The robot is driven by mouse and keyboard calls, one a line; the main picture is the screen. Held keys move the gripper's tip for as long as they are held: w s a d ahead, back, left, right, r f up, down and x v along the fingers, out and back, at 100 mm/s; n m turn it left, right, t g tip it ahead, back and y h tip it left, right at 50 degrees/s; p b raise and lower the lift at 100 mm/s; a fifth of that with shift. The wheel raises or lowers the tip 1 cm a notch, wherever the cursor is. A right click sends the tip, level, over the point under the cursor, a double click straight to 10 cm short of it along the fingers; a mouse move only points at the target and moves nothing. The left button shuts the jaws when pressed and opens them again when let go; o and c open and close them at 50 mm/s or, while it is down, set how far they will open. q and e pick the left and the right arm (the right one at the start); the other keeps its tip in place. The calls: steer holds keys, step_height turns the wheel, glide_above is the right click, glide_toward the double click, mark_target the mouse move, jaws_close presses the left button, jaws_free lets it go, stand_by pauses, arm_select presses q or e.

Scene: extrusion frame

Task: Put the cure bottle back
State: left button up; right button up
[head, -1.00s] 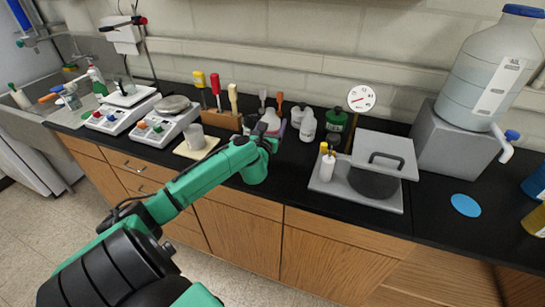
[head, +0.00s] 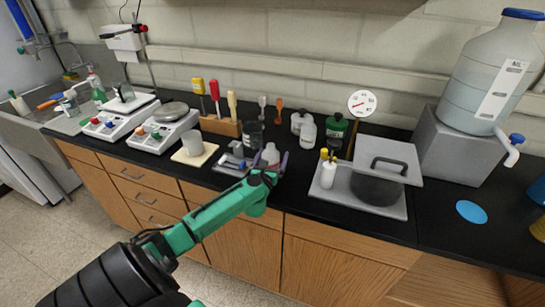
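A small white bottle (head: 271,154) stands upright between the fingers of my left gripper (head: 268,168), near the counter's front edge. The gripper appears shut on it, and its fingers hide the lower part. I cannot read a label, so I cannot tell whether this is the cure bottle. Two other white bottles (head: 307,133) stand farther back, beside a dark green bottle (head: 336,131). A white bottle with a yellow top (head: 327,171) stands on the grey plate at the right. My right gripper is not in view.
A grey tray (head: 227,167) with small items and a dark beaker (head: 253,134) are left of the gripper. A dark pot (head: 376,187) under a grey lid stands on a plate (head: 395,211). A tool block (head: 220,125) and scales (head: 165,134) are at the left.

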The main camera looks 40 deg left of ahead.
arm_select(q)
steer(key=shift+r, duration=0.1)
steer(key=shift+s+d, duration=0.1)
steer(key=shift+s, duration=0.15)
steer(key=v, duration=1.1)
steer(key=shift+s+d, duration=0.1)
steer(key=shift+s, duration=0.15)
